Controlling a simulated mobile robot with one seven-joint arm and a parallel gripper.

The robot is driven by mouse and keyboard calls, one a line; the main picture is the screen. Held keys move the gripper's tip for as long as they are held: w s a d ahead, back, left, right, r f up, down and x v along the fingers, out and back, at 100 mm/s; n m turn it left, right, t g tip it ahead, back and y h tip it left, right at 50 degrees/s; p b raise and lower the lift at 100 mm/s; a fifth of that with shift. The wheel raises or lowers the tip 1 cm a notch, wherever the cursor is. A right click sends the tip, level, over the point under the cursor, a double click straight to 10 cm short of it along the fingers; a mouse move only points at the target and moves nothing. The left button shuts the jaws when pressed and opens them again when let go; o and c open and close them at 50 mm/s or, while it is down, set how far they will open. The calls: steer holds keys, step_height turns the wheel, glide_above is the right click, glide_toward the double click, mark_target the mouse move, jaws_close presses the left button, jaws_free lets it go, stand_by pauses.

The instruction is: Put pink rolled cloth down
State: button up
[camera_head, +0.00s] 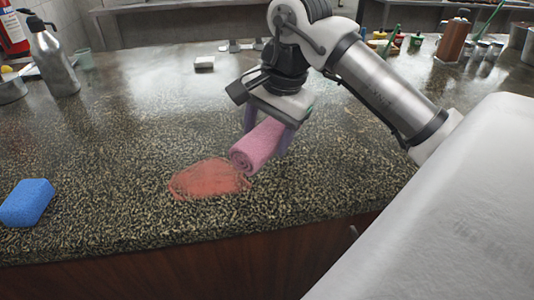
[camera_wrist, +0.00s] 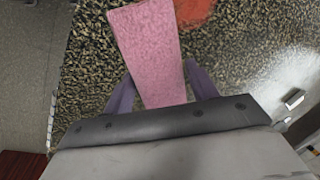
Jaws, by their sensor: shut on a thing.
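The pink rolled cloth (camera_head: 257,146) is held between the fingers of my gripper (camera_head: 268,134) in the head view. The gripper is shut on it. The cloth lies beside an orange-red patch (camera_head: 209,180) on the speckled counter, its rolled end close to the patch's upper right edge. I cannot tell whether the cloth touches the counter. In the wrist view the cloth (camera_wrist: 150,50) extends up from between the two purple fingers (camera_wrist: 162,88), with part of the patch (camera_wrist: 194,10) at the top.
A blue sponge (camera_head: 26,203) lies at the counter's left front. A small white block (camera_head: 204,63) is behind my gripper. Bottles and jars stand at the back right. The counter's middle left is clear.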

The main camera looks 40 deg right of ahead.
steer(key=shift+f+b, duration=1.3)
steer(key=shift+f, duration=0.8)
steer(key=shift+f, duration=0.1)
steer(key=shift+f+b, duration=0.2)
steer(key=shift+b, duration=0.1)
steer(key=o, duration=1)
steer(key=shift+r, duration=0.1)
steer(key=shift+r, duration=0.15)
steer(key=shift+r+p, duration=0.25)
steer(key=shift+p, duration=0.15)
steer(key=v, duration=1.1)
steer(key=shift+r, duration=0.3)
